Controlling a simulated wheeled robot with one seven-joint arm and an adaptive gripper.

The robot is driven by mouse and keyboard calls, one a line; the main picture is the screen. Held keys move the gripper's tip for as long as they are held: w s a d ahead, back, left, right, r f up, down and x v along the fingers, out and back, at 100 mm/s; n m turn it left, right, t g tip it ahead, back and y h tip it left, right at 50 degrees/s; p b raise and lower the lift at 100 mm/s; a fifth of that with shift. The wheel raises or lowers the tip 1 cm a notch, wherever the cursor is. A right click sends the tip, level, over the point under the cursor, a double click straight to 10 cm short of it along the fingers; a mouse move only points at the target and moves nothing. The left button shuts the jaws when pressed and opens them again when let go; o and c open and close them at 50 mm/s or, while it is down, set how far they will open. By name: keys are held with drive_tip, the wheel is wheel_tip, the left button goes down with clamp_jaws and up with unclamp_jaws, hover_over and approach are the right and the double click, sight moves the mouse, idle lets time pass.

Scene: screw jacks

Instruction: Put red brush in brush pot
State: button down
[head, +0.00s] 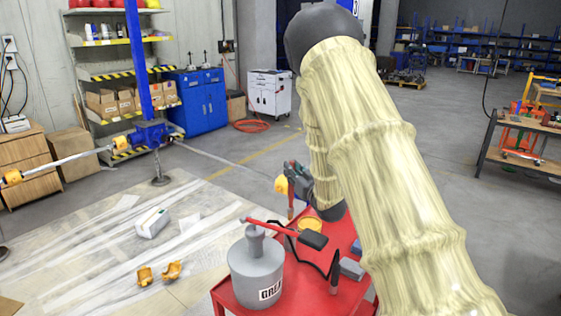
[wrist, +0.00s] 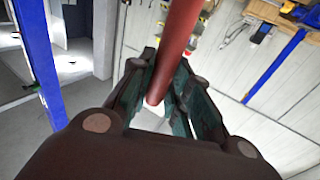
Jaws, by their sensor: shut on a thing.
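My gripper (head: 294,176) is above the far end of the red cart. Its fingers are closed around a slim red rod, likely the red brush (wrist: 176,50); its rounded end shows between the fingers in the wrist view. The red rod (head: 290,204) also shows below the fingers in the head view. No bristles show. A grey lidded pot (head: 257,272) with a partly visible label stands at the cart's near left. A round yellow item (head: 310,223) sits at the far end, partly hidden by my arm. I cannot tell which one is the brush pot.

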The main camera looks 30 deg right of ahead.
drive_tip(key=b, duration=0.3)
hover_over(292, 207)
wheel_tip(292, 207, down, 6)
drive_tip(key=shift+w+r, duration=0.15)
drive_tip(key=shift+r, duration=0.1)
drive_tip(key=shift+f+b, duration=2.1)
drive_tip(key=shift+f, duration=0.75)
drive_tip(key=c, duration=1.3)
unclamp_jaws()
drive_tip(key=shift+o, duration=0.2)
drive_tip(key=shift+r, duration=0.1)
